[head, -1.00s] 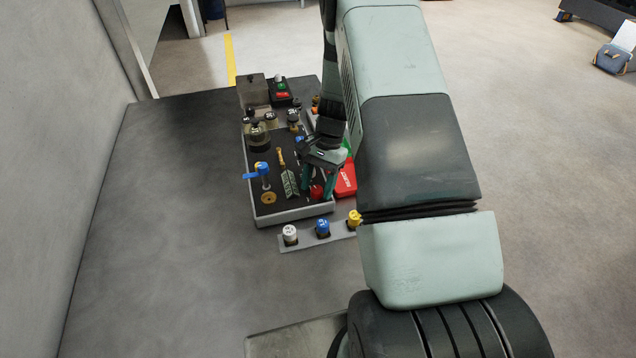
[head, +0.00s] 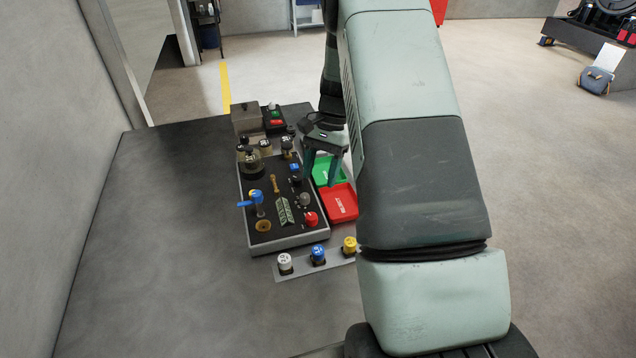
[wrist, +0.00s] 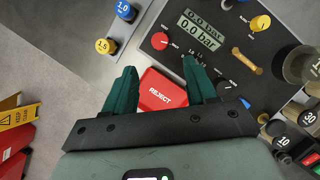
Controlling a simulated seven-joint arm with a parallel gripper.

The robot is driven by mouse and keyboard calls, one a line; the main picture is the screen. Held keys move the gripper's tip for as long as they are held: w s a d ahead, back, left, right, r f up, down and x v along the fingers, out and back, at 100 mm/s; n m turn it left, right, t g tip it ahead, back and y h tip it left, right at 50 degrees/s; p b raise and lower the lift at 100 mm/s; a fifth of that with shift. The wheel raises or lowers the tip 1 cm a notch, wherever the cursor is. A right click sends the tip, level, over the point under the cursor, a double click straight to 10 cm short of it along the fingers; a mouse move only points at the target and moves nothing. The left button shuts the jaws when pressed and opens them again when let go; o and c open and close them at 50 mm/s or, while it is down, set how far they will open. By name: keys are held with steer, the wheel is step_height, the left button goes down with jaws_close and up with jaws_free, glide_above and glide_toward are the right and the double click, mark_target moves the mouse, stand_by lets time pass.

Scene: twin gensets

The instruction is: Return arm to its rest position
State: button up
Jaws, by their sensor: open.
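My gripper (head: 323,170) is open and empty, with two green fingers. In the head view it hangs above the right edge of the black panel (head: 284,236), over the green tray (head: 327,166). In the wrist view the gripper (wrist: 156,88) shows its fingers apart, with the red tray marked REJECT (wrist: 160,93) beyond and between them. The red tray also shows in the head view (head: 340,204). Nothing is between the fingers.
A strip with white (head: 285,262), blue (head: 318,254) and yellow (head: 349,245) capped weights lies in front of the panel. A blue-handled valve (head: 257,199) stands up on the panel. The grey table (head: 170,230) is clear on the left. A wall (head: 60,130) borders it.

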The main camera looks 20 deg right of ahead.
stand_by(0.4)
steer(key=s+a+r+n+t+h, duration=0.1)
steer(key=s+a+r+n, duration=0.15)
steer(key=r, duration=0.55)
steer(key=s+a+r+n+t, duration=0.1)
steer(key=s+r+t, duration=0.1)
steer(key=s+r, duration=0.35)
steer(key=s+a+r+n+t+h, duration=0.1)
steer(key=s+r, duration=0.1)
steer(key=r, duration=0.7)
steer(key=s+a+r+n+t, duration=0.1)
steer(key=s+r+n+t, duration=0.1)
steer(key=s, duration=0.7)
steer(key=s+a+r+n+t+h, duration=0.1)
steer(key=s+r+n+t, duration=0.1)
steer(key=s, duration=0.6)
step_height(320, 180, up, 2)
steer(key=shift+s+r+n+t, duration=0.25)
steer(key=shift+s+n+t, duration=0.15)
steer(key=shift+n, duration=0.15)
steer(key=shift+w+a, duration=0.1)
